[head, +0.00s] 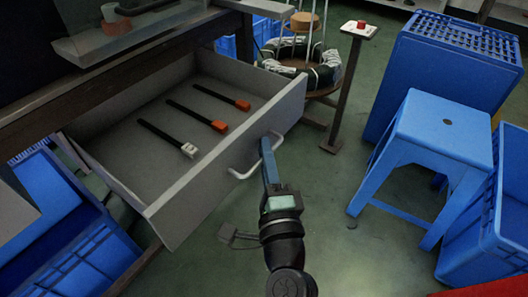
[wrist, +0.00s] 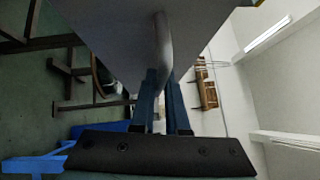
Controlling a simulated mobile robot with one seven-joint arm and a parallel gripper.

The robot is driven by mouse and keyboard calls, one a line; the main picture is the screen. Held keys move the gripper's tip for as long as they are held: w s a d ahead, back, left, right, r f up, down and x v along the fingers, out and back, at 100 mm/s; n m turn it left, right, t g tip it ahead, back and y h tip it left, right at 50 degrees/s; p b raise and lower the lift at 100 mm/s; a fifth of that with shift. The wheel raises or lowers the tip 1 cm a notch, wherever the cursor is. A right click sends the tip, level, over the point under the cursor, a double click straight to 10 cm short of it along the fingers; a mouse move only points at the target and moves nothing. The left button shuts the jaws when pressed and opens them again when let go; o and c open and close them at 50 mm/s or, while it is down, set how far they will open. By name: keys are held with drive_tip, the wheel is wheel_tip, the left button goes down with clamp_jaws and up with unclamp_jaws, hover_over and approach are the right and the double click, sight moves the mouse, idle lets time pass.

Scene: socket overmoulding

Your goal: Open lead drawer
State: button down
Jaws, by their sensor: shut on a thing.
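The lead drawer (head: 222,160) is a grey drawer under the workbench, and it stands well pulled out in the head view. Its white bow handle (head: 243,172) is on the front panel. My gripper (head: 268,150) is shut on the handle. In the wrist view the blue fingers (wrist: 165,88) close around the handle bar (wrist: 163,45), with the drawer front behind it. Three dark leads lie apart inside the drawer: one with a white end (head: 188,150) and two with orange ends (head: 218,125) (head: 241,104).
A blue stool (head: 450,130) and blue crates (head: 440,65) stand at the right. More blue crates (head: 70,235) are below the drawer at the left. A post with a red button (head: 359,28) and a coil stand (head: 300,70) are behind.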

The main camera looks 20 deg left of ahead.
drive_tip(key=c, duration=1.2)
unclamp_jaws()
drive_tip(key=shift+s, duration=0.1)
drive_tip(key=b+v, duration=0.1)
drive_tip(key=v, duration=1.1)
drive_tip(key=shift+s+d+f, duration=0.1)
drive_tip(key=shift+s+d, duration=0.1)
drive_tip(key=shift+s, duration=0.15)
